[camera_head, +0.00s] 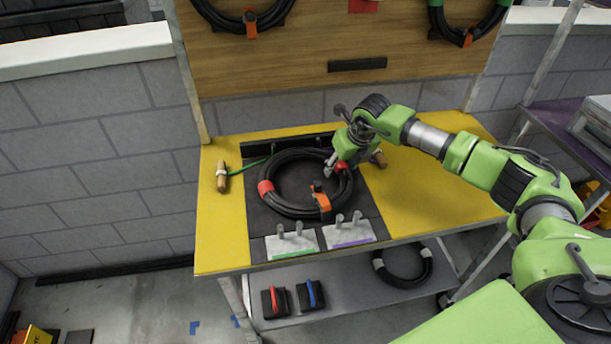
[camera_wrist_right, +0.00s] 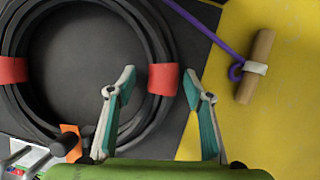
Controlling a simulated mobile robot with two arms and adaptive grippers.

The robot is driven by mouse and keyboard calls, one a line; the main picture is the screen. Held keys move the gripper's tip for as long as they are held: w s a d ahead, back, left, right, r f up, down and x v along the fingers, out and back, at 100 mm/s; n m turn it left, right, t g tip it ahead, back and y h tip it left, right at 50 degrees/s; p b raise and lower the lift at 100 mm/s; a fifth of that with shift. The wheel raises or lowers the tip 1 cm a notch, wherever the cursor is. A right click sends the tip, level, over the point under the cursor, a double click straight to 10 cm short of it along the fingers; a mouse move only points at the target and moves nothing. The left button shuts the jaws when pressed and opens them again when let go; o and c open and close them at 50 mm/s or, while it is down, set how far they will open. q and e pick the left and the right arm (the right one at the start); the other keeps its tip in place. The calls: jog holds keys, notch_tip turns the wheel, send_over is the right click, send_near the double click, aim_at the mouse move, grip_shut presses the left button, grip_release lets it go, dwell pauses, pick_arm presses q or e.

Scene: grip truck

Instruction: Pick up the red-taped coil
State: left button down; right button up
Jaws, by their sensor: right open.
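The red-taped coil (camera_head: 283,208) is a black ring of cable lying flat on a dark mat (camera_head: 262,220) on the yellow bench. It has red tape at its left and right sides and an orange clip (camera_head: 322,201) at its front. My right gripper (camera_head: 338,168) is over the coil's right side. In the right wrist view, my open right gripper (camera_wrist_right: 158,78) has its fingers on either side of the coil's (camera_wrist_right: 152,40) right red tape (camera_wrist_right: 163,79). I cannot tell the height above the mat. My left gripper is not in view.
Two metal plates with pegs (camera_head: 292,242) stand in front of the coil. Wooden handles with a green cord (camera_head: 222,177) and a purple cord (camera_wrist_right: 256,68) flank it. Other coils hang on the board behind, and one (camera_head: 402,264) lies on the lower shelf. The bench's right part is clear.

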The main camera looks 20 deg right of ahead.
jog(key=shift+f, duration=0.25)
grip_shut()
jog(key=shift+w+r, duration=0.25)
